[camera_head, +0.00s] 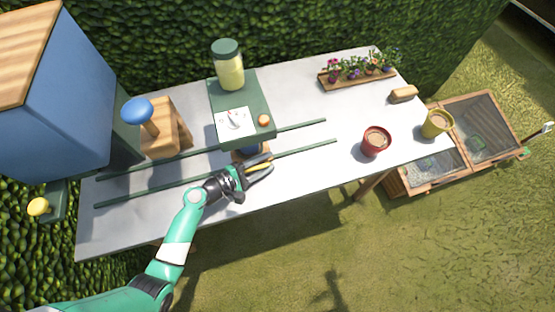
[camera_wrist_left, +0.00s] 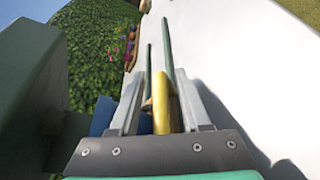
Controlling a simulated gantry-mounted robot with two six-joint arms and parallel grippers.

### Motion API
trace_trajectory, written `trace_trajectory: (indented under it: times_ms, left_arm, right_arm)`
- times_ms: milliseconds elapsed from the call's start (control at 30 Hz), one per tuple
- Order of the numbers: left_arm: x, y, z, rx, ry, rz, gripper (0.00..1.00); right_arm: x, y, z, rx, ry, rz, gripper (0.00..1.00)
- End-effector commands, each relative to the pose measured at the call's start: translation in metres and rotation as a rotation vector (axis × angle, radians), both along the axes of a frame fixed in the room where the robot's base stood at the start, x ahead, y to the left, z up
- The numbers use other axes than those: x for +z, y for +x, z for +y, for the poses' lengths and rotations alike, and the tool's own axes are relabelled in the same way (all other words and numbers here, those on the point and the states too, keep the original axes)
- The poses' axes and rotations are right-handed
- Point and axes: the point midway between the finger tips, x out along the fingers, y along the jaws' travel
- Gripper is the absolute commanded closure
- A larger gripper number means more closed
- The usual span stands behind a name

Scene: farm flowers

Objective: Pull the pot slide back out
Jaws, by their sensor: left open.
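The pot slide (camera_head: 237,156) shows only as a small wooden edge under the front of the green dispenser stand (camera_head: 243,106). Something blue sits on it in the stand's shadow, and the rest is hidden. A yellow bar (camera_head: 258,166), seemingly its handle, lies between the fingers of my left gripper (camera_head: 262,169). In the left wrist view the yellow bar (camera_wrist_left: 161,103) stands between the two open grey fingers (camera_wrist_left: 155,105), with a gap on its left; contact on its right is unclear. My right gripper is not in view.
Two dark green rails (camera_head: 300,149) run along the white table (camera_head: 300,185). A red pot (camera_head: 376,141) and a yellow pot (camera_head: 436,124) stand at the right. A wooden stand with a blue knob (camera_head: 137,111) is at the left.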

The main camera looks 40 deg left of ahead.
Motion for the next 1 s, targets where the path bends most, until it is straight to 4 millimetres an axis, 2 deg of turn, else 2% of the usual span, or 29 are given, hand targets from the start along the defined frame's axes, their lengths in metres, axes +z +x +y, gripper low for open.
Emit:
trace_trajectory:
  times_ms: [300,567,1000]
  left_arm:
    - [-0.0006,0.001,0.0006,0.002,0.001,0.0,0.55]
    - [0.0003,0.0014,0.0008,0.002,0.0,-0.002,1.0]
    - [0.0031,0.0023,0.0017,0.004,0.002,-0.008,1.0]
  right_arm:
    - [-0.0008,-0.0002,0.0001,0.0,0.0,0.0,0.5]
    - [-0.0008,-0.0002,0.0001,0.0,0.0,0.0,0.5]
    - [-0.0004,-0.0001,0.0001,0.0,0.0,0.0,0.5]
